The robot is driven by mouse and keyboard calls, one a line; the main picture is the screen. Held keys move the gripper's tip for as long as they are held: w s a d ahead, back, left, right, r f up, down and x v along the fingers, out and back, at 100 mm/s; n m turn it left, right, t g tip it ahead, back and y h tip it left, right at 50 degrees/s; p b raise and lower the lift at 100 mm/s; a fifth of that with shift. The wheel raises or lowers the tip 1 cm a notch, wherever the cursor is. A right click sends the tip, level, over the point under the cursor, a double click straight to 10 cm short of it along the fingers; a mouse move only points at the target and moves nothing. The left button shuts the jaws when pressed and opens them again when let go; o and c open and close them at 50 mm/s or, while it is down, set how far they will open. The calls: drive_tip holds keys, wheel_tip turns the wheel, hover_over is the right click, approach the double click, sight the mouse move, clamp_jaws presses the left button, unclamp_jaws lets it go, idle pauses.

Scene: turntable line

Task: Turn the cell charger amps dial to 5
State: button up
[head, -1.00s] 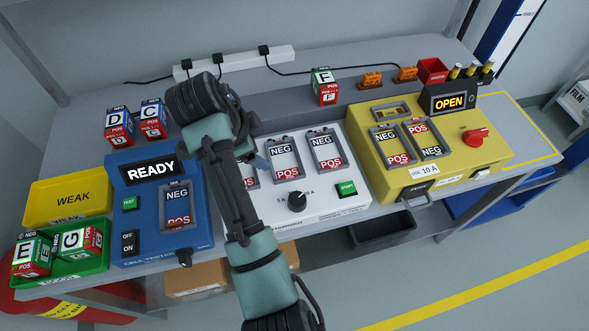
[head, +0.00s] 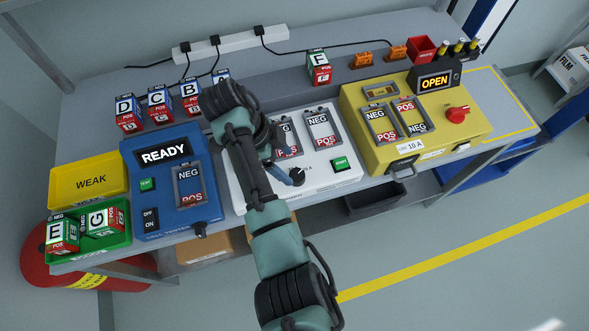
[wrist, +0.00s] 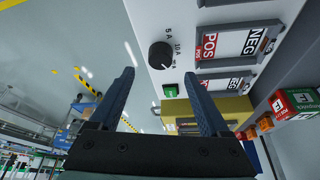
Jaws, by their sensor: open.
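The white cell charger (head: 318,178) stands mid-bench, partly hidden by my arm in the head view. Its black round amps dial (head: 298,176) is on the front part of the panel. In the wrist view the dial (wrist: 161,55) is clear, with "5 A" and "10 A" printed beside it; I cannot read its pointer setting surely. My gripper (wrist: 157,76) is open, its two blue fingers apart and empty. The dial appears just beyond the fingertips, between their lines, and contact is not visible. In the head view my gripper (head: 284,178) is close beside the dial.
The charger's green start button (head: 340,163) lies right of the dial. The charger's cell slots (head: 322,128) are behind it. The blue cell tester (head: 165,220) is on the left, the yellow machine (head: 375,157) on the right. Several lettered cells (head: 158,104) stand behind the tester.

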sight(297, 175)
drive_tip(key=x, duration=0.5)
drive_tip(key=shift+d+f, duration=0.1)
drive_tip(key=shift+f, duration=0.25)
clamp_jaws()
